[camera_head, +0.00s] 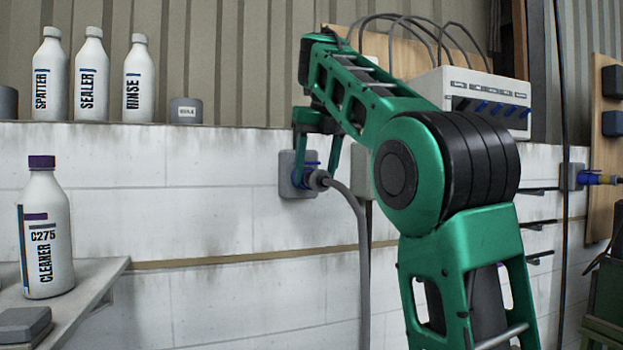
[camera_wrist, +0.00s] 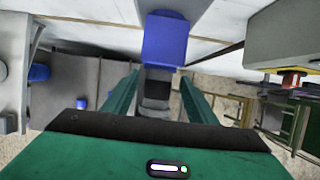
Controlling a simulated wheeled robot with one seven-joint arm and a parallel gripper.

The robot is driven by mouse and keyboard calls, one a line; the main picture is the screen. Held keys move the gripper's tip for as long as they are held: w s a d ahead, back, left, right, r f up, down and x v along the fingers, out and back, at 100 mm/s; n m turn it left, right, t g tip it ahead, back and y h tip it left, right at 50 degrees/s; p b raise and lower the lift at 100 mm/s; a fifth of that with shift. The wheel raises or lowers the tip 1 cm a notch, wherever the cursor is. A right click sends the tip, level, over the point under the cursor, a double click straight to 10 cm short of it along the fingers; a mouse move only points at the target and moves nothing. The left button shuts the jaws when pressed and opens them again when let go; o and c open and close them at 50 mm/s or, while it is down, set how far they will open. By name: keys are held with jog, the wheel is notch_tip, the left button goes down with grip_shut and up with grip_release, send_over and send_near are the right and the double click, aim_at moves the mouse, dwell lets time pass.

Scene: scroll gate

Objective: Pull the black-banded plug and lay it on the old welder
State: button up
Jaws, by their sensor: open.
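A grey plug (camera_head: 318,180) with a thick grey cable sits in a wall socket (camera_head: 287,182) with blue parts. In the wrist view a blue piece (camera_wrist: 165,42) is at the top, with a grey body carrying a dark band (camera_wrist: 156,91) below it. My gripper (camera_head: 318,153) is at the socket. In the wrist view its two green fingers (camera_wrist: 158,84) are apart, one on each side of the banded plug, and not closed on it. My arm hides part of the wall. I cannot tell for certain which thing is the old welder; a dark green object (camera_head: 606,292) is partly visible at lower right.
A white box (camera_head: 480,95) with several cables stands on the wall ledge. Bottles stand on the ledge at left, and a cleaner bottle (camera_head: 46,235) on a lower shelf (camera_head: 95,290).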

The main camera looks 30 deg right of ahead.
aim_at(320, 173)
jog(key=shift+f, duration=0.35)
grip_shut()
jog(key=shift+s+a, duration=0.2)
jog(key=shift+s, duration=0.15)
dwell(0.7)
jog(key=shift+s+a+r, duration=0.1)
jog(key=shift+s+a, duration=0.15)
jog(key=shift+s, duration=0.45)
jog(key=shift+s+a+r, duration=0.1)
jog(key=shift+s+a, duration=0.1)
jog(key=shift+s, duration=0.75)
